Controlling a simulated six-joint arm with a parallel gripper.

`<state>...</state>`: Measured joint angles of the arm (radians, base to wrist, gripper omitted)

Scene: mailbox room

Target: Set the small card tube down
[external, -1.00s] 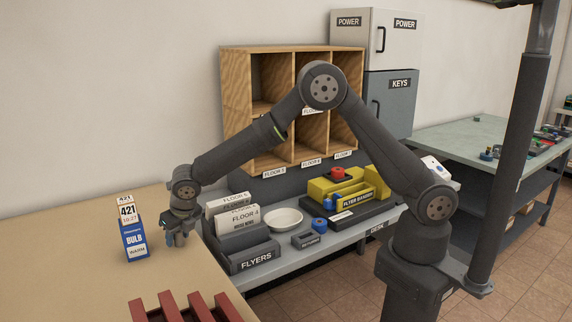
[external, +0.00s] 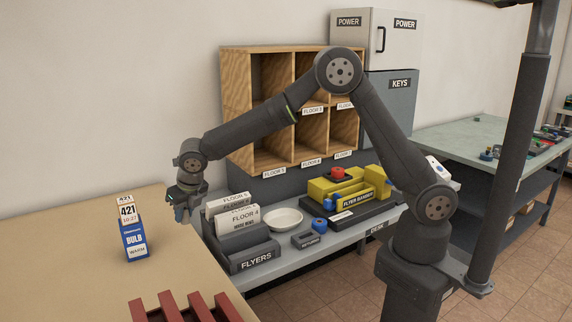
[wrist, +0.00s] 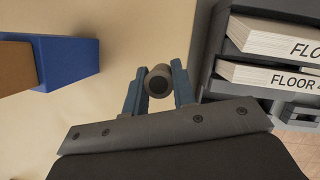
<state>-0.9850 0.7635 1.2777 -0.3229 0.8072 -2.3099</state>
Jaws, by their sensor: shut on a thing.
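My gripper (external: 183,212) is above the tan table top (external: 70,235), near its right edge, to the right of the blue bulb box. In the wrist view its two blue fingers (wrist: 157,80) are shut on the small card tube (wrist: 158,79), a short grey-brown cylinder with a dark open end facing the camera. Bare table shows around the tube there. In the external view the tube is hidden or too small to make out, and a gap shows between the fingers and the table.
The blue bulb box (external: 135,241), with a 421 tag, stands upright left of my gripper. A red slatted rack (external: 185,309) is at the table's front. The flyers holder (external: 253,261), with several cards, stands right of the table edge. Bare table lies left and behind.

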